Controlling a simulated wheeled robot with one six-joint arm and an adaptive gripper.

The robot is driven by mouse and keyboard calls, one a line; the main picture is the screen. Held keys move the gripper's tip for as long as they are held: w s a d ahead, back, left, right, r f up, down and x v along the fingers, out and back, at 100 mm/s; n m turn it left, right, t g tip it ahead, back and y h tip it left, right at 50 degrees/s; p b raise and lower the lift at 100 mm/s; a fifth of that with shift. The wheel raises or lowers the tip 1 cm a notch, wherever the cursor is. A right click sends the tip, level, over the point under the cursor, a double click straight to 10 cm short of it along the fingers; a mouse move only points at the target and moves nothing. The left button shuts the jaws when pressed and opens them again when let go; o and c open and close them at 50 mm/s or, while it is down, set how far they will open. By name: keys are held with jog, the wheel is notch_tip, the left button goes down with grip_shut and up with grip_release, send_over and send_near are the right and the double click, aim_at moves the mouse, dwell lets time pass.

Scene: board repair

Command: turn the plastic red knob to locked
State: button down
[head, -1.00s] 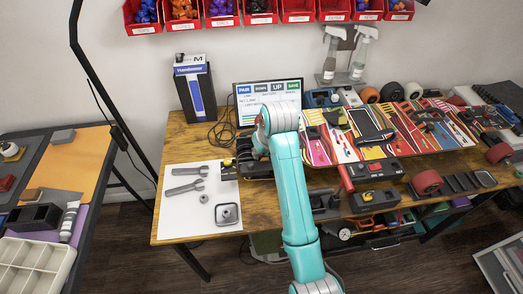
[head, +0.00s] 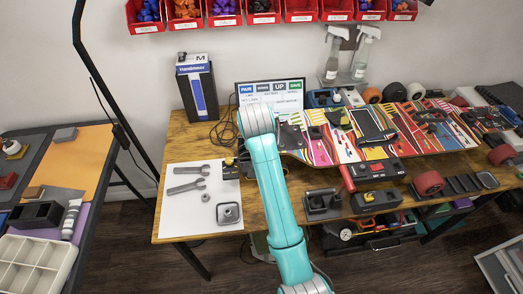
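My teal arm reaches over the wooden workbench (head: 180,130). Its upper end hides my gripper, so I cannot see the fingers or whether they hold anything. I cannot clearly pick out the plastic red knob. A dark box (head: 229,173) with a small yellow and red part on top shows just left of my arm, partly covered by it. Another dark box (head: 388,169) right of my arm has a small red spot on it, too small to read as a knob or its setting. A red-handled tool (head: 347,178) stands beside that box.
A striped board (head: 320,150) carrying parts covers the back right of the bench. A monitor (head: 270,92) stands at the back. A white sheet with wrenches (head: 187,187) and a square metal part (head: 228,213) lies at left. A red wheel (head: 429,182) sits at right.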

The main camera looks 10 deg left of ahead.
dwell(0.4)
jog(key=c, duration=1)
grip_release()
